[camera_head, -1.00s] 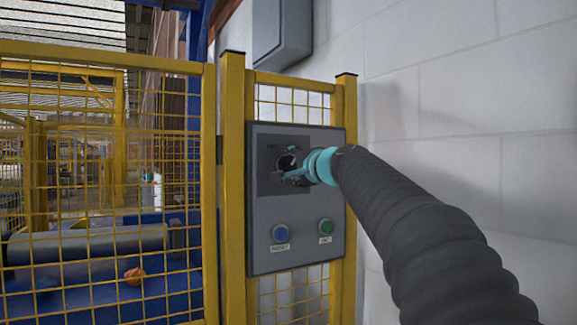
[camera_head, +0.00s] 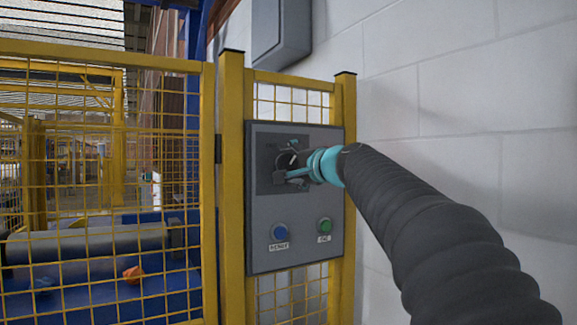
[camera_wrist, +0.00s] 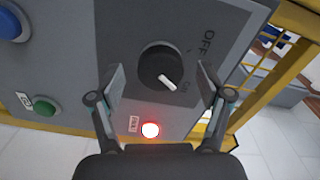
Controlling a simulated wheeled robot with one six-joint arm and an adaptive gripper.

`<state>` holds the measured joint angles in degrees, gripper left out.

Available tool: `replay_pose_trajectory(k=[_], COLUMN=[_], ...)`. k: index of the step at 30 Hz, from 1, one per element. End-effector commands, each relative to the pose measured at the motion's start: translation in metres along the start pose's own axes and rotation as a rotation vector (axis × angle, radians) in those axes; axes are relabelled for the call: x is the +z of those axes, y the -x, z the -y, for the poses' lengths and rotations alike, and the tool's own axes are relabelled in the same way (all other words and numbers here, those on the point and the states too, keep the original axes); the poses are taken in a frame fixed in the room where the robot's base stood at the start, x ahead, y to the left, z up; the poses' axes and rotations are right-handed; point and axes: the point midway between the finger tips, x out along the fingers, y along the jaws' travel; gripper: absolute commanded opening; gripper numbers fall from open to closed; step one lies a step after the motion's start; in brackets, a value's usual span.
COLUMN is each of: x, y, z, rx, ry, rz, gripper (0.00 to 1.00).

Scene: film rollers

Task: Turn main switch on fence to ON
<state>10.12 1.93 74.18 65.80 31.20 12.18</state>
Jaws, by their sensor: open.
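The main switch is a round black knob with a white pointer bar (camera_wrist: 160,66) on a dark plate of the grey control panel (camera_head: 261,215). In the wrist view its pointer is aimed at lower right, near the ON lettering; OFF is printed further up and right. My gripper (camera_wrist: 160,82) is open, with one finger on each side of the knob and gaps visible between fingers and knob. A small red-white lamp (camera_wrist: 150,130) glows on the panel. In the head view the gripper (camera_head: 296,166) partly covers the knob.
A blue button (camera_head: 280,232) and a green button (camera_head: 325,225) sit low on the panel. Yellow mesh fence (camera_head: 208,180) stands to the left. A white block wall (camera_head: 450,95) rises close on the right, with a grey box (camera_head: 283,30) above.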

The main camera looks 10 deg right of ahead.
Motion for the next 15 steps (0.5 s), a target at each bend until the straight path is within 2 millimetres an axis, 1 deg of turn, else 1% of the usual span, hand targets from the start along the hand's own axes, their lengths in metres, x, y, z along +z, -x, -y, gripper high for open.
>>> replay_pose_trajectory(k=[1,9,12,15], x=[0.000,-0.001,-0.001,-0.001], y=[0.010,0.063,0.079,0.092], z=[0.001,0.000,0.000,0.000], rx=[0.000,0.000,0.000,0.000], ry=[0.001,0.001,-0.001,0.001], rz=[-0.003,-0.004,-0.004,-0.003], gripper=[0.78,0.78,0.78,0.78])
